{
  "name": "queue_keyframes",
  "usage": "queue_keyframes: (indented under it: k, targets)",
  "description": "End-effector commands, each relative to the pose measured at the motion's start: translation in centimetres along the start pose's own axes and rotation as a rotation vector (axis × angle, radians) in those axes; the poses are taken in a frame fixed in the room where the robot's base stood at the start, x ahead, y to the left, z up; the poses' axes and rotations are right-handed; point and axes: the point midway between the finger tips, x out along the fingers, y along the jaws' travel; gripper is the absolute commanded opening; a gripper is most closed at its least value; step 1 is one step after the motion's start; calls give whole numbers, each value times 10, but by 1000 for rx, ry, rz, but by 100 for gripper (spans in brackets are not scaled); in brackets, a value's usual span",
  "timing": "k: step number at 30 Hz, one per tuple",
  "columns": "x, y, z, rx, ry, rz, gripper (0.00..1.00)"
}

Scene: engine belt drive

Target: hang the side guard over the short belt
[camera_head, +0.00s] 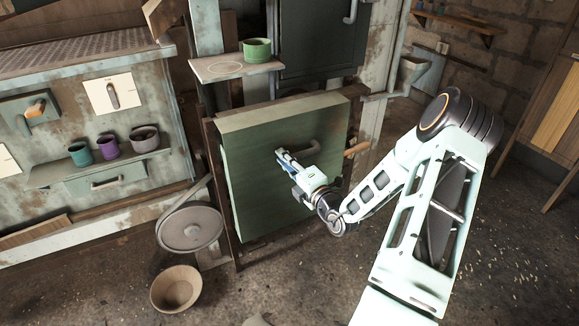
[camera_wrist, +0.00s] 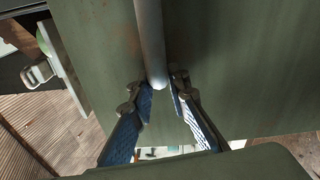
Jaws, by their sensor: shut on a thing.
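The side guard is a large dull green panel (camera_head: 262,195) with a pale top edge. It stands upright, slightly tilted, in front of a rusty brown frame. Its grey bar handle (camera_head: 303,147) is on its front face. My gripper (camera_head: 281,156) is at the handle, shut on it from the front. In the wrist view the finger pads sit on either side of the lower end of the handle (camera_wrist: 149,40), close to the green face (camera_wrist: 240,60). The short belt cannot be made out; the guard hides what is behind it.
A grey pulley wheel (camera_head: 190,229) stands low left of the guard, with a tan bowl (camera_head: 176,289) on the floor before it. A green pot (camera_head: 257,49) stands on a small shelf above. Several cups stand on the left ledge (camera_head: 100,166). Floor in front is mostly clear.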

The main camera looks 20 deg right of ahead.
Motion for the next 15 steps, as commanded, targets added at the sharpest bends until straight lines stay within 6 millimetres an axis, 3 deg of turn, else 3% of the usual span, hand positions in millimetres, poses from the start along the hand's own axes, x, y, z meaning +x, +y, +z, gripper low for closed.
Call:
queue_keyframes:
  k: [6, 15]
  targets:
    - [27, 4, 3, -4, 0, 11, 0]
    - [51, 4, 5, -5, 0, 12, 0]
